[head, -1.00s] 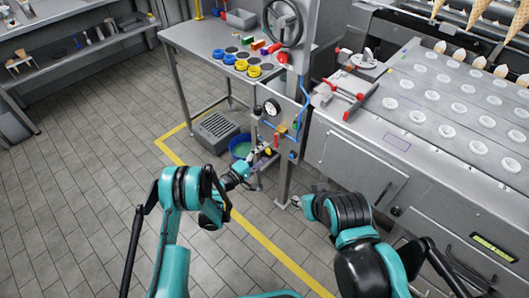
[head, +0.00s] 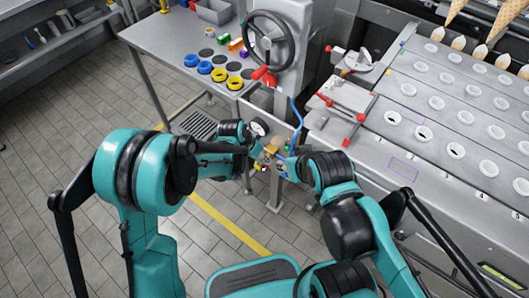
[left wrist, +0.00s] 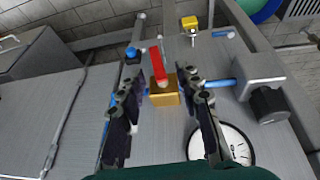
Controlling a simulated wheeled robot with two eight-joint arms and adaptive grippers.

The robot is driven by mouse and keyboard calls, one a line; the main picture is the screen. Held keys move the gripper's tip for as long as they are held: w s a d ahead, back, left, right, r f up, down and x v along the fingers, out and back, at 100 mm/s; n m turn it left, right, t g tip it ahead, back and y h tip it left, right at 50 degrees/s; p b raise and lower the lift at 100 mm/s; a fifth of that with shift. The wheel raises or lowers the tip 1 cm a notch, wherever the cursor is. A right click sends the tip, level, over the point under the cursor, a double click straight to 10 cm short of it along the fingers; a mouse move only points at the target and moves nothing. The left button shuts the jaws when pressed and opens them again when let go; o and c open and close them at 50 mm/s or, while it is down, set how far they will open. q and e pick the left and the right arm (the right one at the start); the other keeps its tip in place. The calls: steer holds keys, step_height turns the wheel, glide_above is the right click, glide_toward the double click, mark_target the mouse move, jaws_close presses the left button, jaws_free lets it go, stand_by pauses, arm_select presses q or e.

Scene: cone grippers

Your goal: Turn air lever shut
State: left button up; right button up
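In the left wrist view, a brass valve with a red lever (left wrist: 157,66) sits on the grey panel (left wrist: 172,137). The lever points away from my wrist. My left gripper (left wrist: 164,100) is open, with a dark finger on each side of the brass body and gaps visible. A second valve with a yellow handle (left wrist: 190,22) lies farther off. In the head view, my left gripper (head: 262,164) is at the panel below the gauge and largely hides the valves. My right gripper (head: 284,164) is close beside it; its fingers are too small to read.
A round pressure gauge (left wrist: 236,146) and blue air tubing (left wrist: 219,83) are close to the left fingers. A black handwheel (head: 272,39) and red knob (head: 263,76) are above the panel. A table with coloured rings (head: 219,75) is at left, the mould plate machine (head: 424,135) at right.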

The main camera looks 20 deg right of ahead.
arm_select(q)
steer(key=b+x, duration=0.2)
steer(key=x, duration=0.5)
steer(key=shift+f+b, duration=0.1)
steer(key=shift+b, duration=0.2)
